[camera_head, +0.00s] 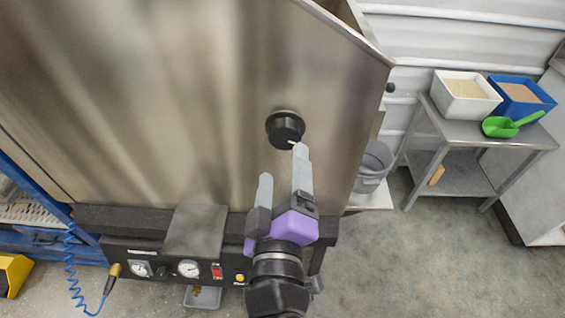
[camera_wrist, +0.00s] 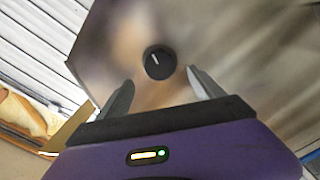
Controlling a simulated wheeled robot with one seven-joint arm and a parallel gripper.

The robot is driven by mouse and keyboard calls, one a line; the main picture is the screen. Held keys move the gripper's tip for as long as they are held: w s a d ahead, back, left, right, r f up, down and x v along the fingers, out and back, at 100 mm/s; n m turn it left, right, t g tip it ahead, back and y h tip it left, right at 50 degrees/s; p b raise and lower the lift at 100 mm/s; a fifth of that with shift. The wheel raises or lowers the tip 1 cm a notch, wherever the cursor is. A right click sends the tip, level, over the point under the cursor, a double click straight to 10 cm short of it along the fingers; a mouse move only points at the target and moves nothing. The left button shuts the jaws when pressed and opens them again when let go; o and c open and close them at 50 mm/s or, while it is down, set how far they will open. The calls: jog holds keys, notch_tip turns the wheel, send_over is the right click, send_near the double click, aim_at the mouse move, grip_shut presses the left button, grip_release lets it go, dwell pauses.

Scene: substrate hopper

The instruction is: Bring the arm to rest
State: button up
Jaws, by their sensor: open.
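My gripper (camera_head: 284,165) is purple and dark grey with two pale grey fingers. It is raised in front of the hopper's steel wall (camera_head: 180,90). The fingers are apart with nothing between them. A round black knob (camera_head: 285,128) with a white pointer mark is on the wall, just beyond the fingertips. In the wrist view the knob (camera_wrist: 159,62) shows beyond and between the fingertips (camera_wrist: 160,85), apart from them. In the head view the right fingertip overlaps the knob's lower right edge; I cannot tell from that view whether they touch.
A control panel (camera_head: 160,268) with gauges and a red switch sits below the wall. A coiled blue hose (camera_head: 72,270) hangs at left. At right a steel table (camera_head: 455,130) holds a white bin (camera_head: 467,108), a blue bin (camera_head: 540,112) and a green scoop (camera_head: 497,127). Floor at lower right is clear.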

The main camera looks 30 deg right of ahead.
dwell(0.4)
jog(key=w+a+n+t+y, duration=0.2)
jog(key=a+t+y, duration=0.1)
jog(key=a+y, duration=0.25)
jog(key=s+a+f+n+y+p, duration=0.1)
jog(key=s+a+f+y, duration=0.25)
jog(key=s+y, duration=0.2)
jog(key=s+d+f+m+g+p, duration=0.1)
jog(key=s+d+m, duration=0.1)
jog(key=s+d, duration=0.2)
jog(key=s+d+f+m+g+h+p, duration=0.1)
jog(key=s+d+f+m, duration=0.1)
jog(key=s, duration=0.9)
jog(key=s+d+f+m+g+h+p, duration=0.1)
jog(key=s+d+f+m, duration=0.1)
jog(key=s+d, duration=0.5)
jog(key=shift+s+f+m+g, duration=0.25)
jog(key=shift+s+m+g, duration=0.2)
jog(key=shift+m, duration=0.35)
